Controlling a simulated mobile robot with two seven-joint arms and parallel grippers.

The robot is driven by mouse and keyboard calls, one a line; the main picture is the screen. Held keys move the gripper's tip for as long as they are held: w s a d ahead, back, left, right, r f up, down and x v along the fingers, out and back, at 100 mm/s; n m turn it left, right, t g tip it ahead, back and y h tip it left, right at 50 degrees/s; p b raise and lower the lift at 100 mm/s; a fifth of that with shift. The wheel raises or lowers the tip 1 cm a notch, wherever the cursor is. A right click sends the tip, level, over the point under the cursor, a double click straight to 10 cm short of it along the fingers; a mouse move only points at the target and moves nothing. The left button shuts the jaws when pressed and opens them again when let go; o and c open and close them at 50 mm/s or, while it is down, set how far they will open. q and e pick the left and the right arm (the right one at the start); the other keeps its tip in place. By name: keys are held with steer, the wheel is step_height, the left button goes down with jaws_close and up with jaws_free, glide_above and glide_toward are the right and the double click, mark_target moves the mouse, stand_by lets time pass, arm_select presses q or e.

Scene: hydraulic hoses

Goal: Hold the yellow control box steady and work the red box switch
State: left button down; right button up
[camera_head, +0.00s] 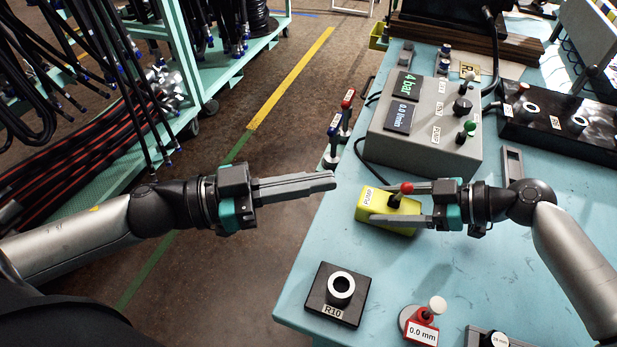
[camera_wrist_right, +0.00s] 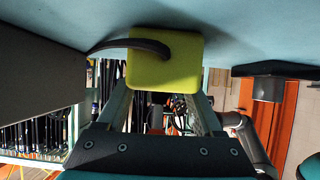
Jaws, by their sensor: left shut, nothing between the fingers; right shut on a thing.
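The yellow control box (camera_head: 390,217), labelled PUMP, lies on the blue bench near its left edge. A switch with a red knob (camera_head: 406,187) stands up from its top. My right gripper (camera_head: 372,203) comes in from the right and is shut on the yellow box, one finger along each side. In the right wrist view the yellow box (camera_wrist_right: 165,65) sits between the fingers, a black cable running from it; its switch is mostly hidden there. My left gripper (camera_head: 333,181) is shut and empty, its fingertips near the bench's left edge, left of the box and apart from it.
A grey console (camera_head: 425,125) with displays reading 4 bar and 0.0 l/min stands behind the box. The R10 block (camera_head: 338,294) and a red 0.0 mm gauge (camera_head: 421,328) are nearer. Small levers (camera_head: 338,135) stand at the bench's left edge. Hose racks (camera_head: 150,130) stand at far left.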

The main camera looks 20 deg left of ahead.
arm_select(q)
steer(key=shift+s+a+r, duration=0.15)
steer(key=shift+s+a, duration=0.05)
steer(key=shift+s, duration=0.05)
stand_by(0.3)
